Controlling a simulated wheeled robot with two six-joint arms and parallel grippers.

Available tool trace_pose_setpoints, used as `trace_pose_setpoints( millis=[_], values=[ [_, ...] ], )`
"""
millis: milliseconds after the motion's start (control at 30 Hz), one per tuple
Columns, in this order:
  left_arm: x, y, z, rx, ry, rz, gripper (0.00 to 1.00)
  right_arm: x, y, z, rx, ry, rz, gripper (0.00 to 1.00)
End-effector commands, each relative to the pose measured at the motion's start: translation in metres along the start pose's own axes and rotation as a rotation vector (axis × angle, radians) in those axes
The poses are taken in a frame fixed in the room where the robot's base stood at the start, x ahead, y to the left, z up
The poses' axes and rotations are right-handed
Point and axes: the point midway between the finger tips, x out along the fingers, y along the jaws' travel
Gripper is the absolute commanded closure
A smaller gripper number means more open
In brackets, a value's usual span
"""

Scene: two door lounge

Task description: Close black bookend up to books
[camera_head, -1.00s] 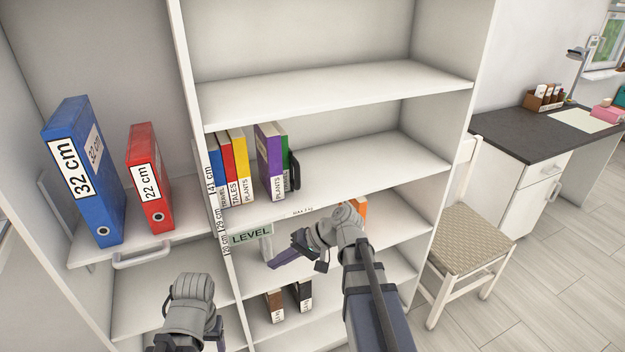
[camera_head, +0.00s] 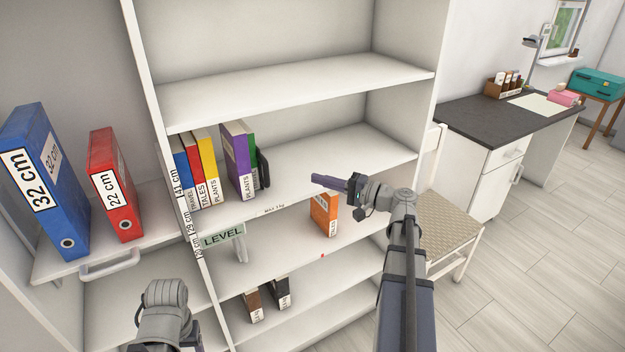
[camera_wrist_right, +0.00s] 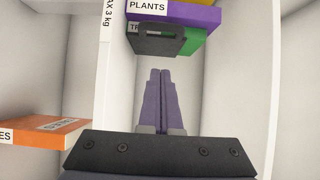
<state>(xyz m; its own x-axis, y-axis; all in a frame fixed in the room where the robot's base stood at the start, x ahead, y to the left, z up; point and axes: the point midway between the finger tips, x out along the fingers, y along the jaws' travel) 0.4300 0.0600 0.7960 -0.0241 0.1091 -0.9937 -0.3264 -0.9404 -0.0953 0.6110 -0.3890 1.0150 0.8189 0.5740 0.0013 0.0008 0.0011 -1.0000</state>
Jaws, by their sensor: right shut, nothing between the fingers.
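The black bookend (camera_head: 264,169) stands at the right end of the book row, against or very near the green book (camera_head: 252,158). A purple book (camera_head: 238,160) is left of the green one. A gap separates it from the yellow book (camera_head: 207,165), red book (camera_head: 194,172) and blue book (camera_head: 181,165). My right gripper (camera_head: 318,180) is shut and empty, to the right of the bookend and apart from it. In the right wrist view its fingers (camera_wrist_right: 160,75) point towards the bookend (camera_wrist_right: 160,42). My left arm shows at the lower left; its fingers are not clear.
An orange book (camera_head: 324,214) stands on the shelf below, near a sign reading LEVEL (camera_head: 223,236). Blue (camera_head: 48,180) and red (camera_head: 115,185) binders stand at the left. A chair (camera_head: 446,222) is right of the bookcase. The books' shelf (camera_head: 350,155) is bare right of the bookend.

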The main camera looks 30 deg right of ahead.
Motion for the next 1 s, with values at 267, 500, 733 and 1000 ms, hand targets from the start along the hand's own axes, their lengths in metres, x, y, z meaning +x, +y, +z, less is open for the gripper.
trace_pose_setpoints(
  millis=[267, 500, 733, 1000],
  values=[
    [0.0, 0.0, 0.0, 0.0, 0.0, 0.0, 0.33, 0.06, 0.0, 0.0, 0.0, -0.004, 0.001, 1.0],
    [0.0, 0.0, 0.0, 0.0, 0.0, 0.0, 0.33, 0.092, 0.0, 0.016, 0.0, -0.003, 0.001, 1.0],
    [0.0, 0.0, 0.0, 0.0, 0.0, 0.0, 0.33, 0.104, 0.0, 0.028, 0.0, -0.002, 0.001, 1.0],
    [0.0, 0.0, 0.0, 0.0, 0.0, 0.0, 0.33, 0.106, 0.0, 0.029, 0.0, -0.001, 0.001, 1.0]
  ],
)
